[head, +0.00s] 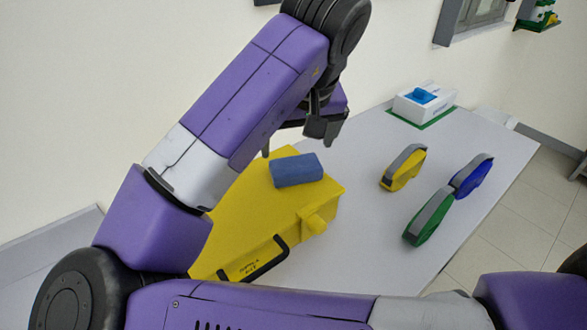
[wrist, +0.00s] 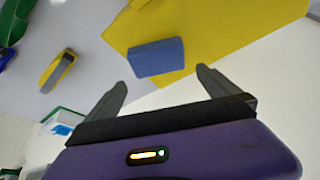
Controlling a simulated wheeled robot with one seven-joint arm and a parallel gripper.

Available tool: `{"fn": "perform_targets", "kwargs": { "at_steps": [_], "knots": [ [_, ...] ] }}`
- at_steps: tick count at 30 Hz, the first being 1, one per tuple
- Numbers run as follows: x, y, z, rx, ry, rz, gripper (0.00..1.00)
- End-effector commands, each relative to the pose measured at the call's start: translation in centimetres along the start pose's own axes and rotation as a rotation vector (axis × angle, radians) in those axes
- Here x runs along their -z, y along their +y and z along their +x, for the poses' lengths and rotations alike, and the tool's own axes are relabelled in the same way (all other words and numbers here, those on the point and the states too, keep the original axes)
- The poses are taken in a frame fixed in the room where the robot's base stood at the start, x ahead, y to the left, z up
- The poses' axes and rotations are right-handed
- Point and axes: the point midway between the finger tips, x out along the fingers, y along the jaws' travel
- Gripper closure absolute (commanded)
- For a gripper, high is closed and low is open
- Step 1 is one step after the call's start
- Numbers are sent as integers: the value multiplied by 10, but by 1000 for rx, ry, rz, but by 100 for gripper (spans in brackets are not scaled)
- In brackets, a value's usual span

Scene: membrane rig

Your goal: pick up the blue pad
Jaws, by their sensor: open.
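The blue pad (head: 297,170) is a small blue-grey block lying flat on top of the yellow box (head: 262,222), near its back edge. In the wrist view the pad (wrist: 157,58) shows on the yellow surface (wrist: 225,30), beyond my fingers and roughly centred between them. My gripper (head: 296,145) is above the box in the head view, its fingers apart around empty space. In the wrist view my gripper (wrist: 160,82) is open, with a finger at each side and nothing between them. My gripper is not touching the pad.
On the grey table (head: 365,220) stand yellow (head: 404,170), green (head: 428,217) and blue (head: 471,177) grey-edged pieces. A white box (head: 424,104) with a blue top stands at the back.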

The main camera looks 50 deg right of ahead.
Motion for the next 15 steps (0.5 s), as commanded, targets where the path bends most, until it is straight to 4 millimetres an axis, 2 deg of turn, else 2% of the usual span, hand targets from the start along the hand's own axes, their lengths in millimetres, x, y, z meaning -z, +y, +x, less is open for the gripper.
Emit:
{"fn": "perform_targets", "kwargs": {
  "at_steps": [15],
  "knots": [
    [-6,2,60,-3,2,0,0]
  ]
}}
